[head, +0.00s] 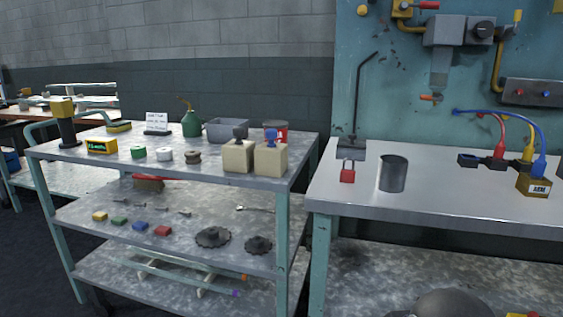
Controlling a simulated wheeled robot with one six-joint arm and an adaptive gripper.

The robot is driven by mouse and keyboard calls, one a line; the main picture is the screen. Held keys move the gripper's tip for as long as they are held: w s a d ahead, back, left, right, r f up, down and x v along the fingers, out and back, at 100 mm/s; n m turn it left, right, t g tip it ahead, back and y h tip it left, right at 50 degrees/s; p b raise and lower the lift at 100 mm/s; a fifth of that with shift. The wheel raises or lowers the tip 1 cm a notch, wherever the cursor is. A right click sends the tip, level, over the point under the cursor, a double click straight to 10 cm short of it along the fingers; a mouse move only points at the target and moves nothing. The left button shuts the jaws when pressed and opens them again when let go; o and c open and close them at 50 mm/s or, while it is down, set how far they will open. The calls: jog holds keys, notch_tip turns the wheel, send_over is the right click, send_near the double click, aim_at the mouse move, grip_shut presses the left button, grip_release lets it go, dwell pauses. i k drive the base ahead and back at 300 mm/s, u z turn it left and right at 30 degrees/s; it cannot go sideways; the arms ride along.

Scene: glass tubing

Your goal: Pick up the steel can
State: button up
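The steel can (392,174) is a plain dark grey metal cylinder. It stands upright on the metal top of the right-hand workbench (450,207), towards the left part of that top. Nothing covers it in the head view. My gripper is not in view, and nothing touches the can from above.
A red padlock (347,175) stands just left of the can, with a grey-based stand (352,150) behind it. Cables and a brown box (534,185) lie to the right. A teal panel (400,110) rises behind. A crowded shelf cart (75,151) stands left.

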aim_at(392, 169)
jog(key=u, duration=1.9)
jog(key=i, duration=2.25)
jog(key=z, duration=4.25)
